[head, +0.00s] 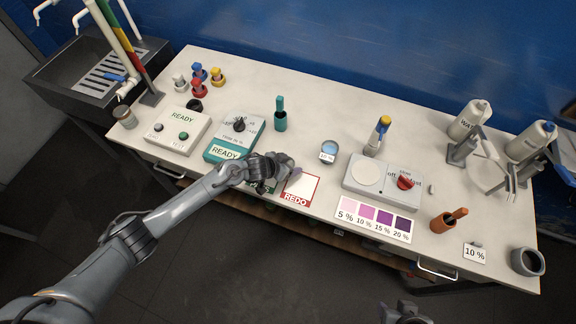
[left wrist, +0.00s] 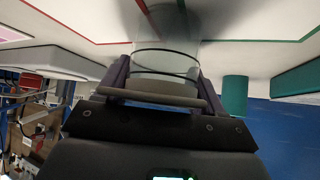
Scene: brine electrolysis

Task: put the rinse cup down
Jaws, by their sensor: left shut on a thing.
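My left gripper (head: 288,168) is at the front edge of the table, over the green-bordered card and beside the white REDO card (head: 301,187) with its red border. In the left wrist view its dark jaws (left wrist: 160,85) are shut on a clear, see-through cup, the rinse cup (left wrist: 165,62). The cup is hard to make out in the head view, where the gripper covers it. The wrist view looks upside down, with the white tabletop at the top, close to the cup. I cannot tell whether the cup touches it. My right gripper (head: 404,314) shows only partly at the bottom edge.
A teal READY device (head: 232,138) stands left of the gripper, and a teal holder (head: 280,121) behind it. A small dish of blue liquid (head: 328,150) is to the right, then a white stirrer plate (head: 383,184). Bare tabletop lies between the teal holder and the dish.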

